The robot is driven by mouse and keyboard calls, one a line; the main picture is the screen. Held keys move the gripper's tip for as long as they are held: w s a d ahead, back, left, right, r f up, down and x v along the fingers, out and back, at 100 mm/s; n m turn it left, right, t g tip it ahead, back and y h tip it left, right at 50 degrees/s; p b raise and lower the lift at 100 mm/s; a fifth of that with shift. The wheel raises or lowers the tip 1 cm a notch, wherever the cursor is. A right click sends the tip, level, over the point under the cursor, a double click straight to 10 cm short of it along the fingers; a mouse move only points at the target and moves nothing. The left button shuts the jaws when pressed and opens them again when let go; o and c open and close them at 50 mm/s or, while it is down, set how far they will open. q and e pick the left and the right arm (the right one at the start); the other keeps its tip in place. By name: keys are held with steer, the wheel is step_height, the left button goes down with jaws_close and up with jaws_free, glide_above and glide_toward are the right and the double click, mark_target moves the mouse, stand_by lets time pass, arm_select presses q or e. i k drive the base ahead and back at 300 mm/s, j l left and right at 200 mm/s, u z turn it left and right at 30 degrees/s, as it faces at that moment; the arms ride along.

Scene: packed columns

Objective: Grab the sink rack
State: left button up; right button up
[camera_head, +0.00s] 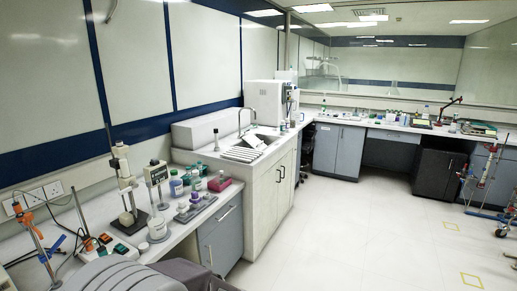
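A sink (268,138) with a tall curved tap (240,122) is set in the white counter by the left wall, in the middle distance. A small pale rack-like item (252,141) sits at the sink's left side, next to the ribbed draining board (240,154). It is too small to make out its exact shape or whether it rests in the basin or on its edge. Neither of my grippers is in view.
A nearer bench holds a stirrer stand (125,180), several bottles, a pink box (220,183) and orange-clamped equipment (30,225). A white machine (268,100) stands behind the sink. Open floor (350,225) lies to the right, with a wheeled stand (482,180) at far right.

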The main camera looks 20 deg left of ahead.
mark_target(251, 140)
steer(key=i+j, duration=0.1)
steer(key=i, duration=0.6)
steer(key=i+j, duration=0.1)
steer(key=i, duration=0.6)
steer(key=i+l, duration=0.1)
steer(key=i, duration=0.95)
steer(key=i+l, duration=0.1)
steer(key=i, duration=0.95)
steer(key=i+u, duration=0.4)
steer(key=i+l+u, duration=0.1)
steer(key=u, duration=0.35)
steer(key=i+l+u, duration=0.2)
steer(key=u, duration=0.2)
steer(key=i+l+u, duration=0.3)
steer(key=u, duration=0.15)
steer(key=i+l+u, duration=0.2)
steer(key=l+u, duration=0.2)
